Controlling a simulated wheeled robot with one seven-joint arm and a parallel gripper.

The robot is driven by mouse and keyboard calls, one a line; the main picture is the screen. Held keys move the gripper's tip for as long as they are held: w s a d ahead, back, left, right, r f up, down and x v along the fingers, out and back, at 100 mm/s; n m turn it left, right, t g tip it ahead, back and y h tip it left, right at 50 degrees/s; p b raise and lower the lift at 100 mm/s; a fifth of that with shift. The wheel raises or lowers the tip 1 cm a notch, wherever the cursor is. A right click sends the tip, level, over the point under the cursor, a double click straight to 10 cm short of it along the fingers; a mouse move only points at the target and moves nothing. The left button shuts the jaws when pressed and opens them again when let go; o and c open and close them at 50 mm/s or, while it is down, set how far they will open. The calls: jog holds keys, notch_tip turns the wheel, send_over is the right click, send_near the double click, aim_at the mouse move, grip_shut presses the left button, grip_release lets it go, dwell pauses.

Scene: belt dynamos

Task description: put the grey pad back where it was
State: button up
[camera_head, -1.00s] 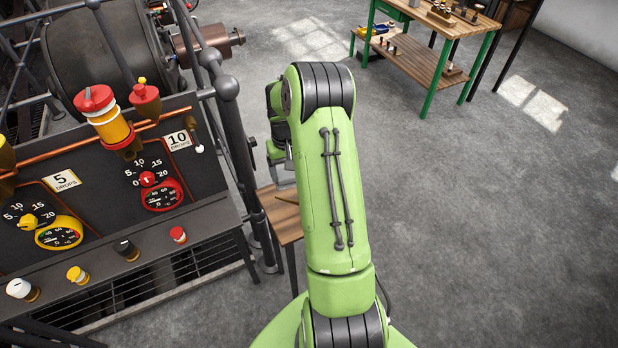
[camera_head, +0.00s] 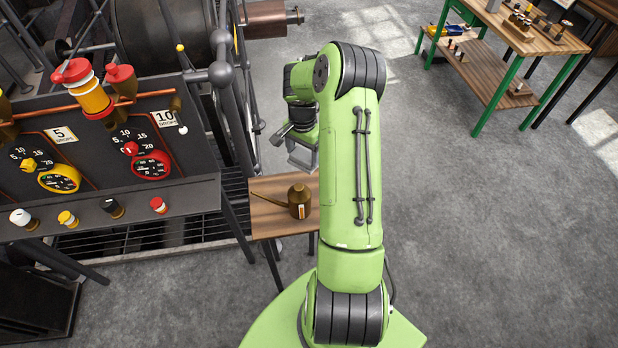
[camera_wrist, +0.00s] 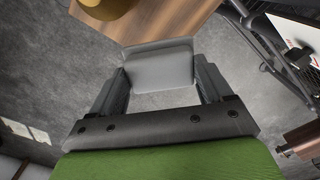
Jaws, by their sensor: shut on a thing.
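The grey pad (camera_wrist: 160,68) is a pale, flat, rounded block held between the two dark fingers of my gripper (camera_wrist: 160,82) in the wrist view. My gripper (camera_head: 303,152) is shut on it. In the head view, the gripper is partly hidden by my green arm and appears just beyond the small wooden table (camera_head: 268,218). The wrist view shows the table top (camera_wrist: 165,22) behind the pad's far edge; I cannot tell whether they touch.
A brass oil can (camera_head: 299,201) stands on the small table. A dark machine panel (camera_head: 105,160) with gauges, knobs and a red-capped oiler is on the left, beside railings. A green-legged workbench (camera_head: 512,50) is at the back right. The floor between is clear.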

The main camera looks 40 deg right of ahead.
jog(key=f, duration=0.5)
jog(key=f+b, duration=0.1)
jog(key=f, duration=0.4)
jog(key=shift+w+a+b, duration=0.15)
jog(key=shift+a+b, duration=0.05)
jog(key=shift+b, duration=0.1)
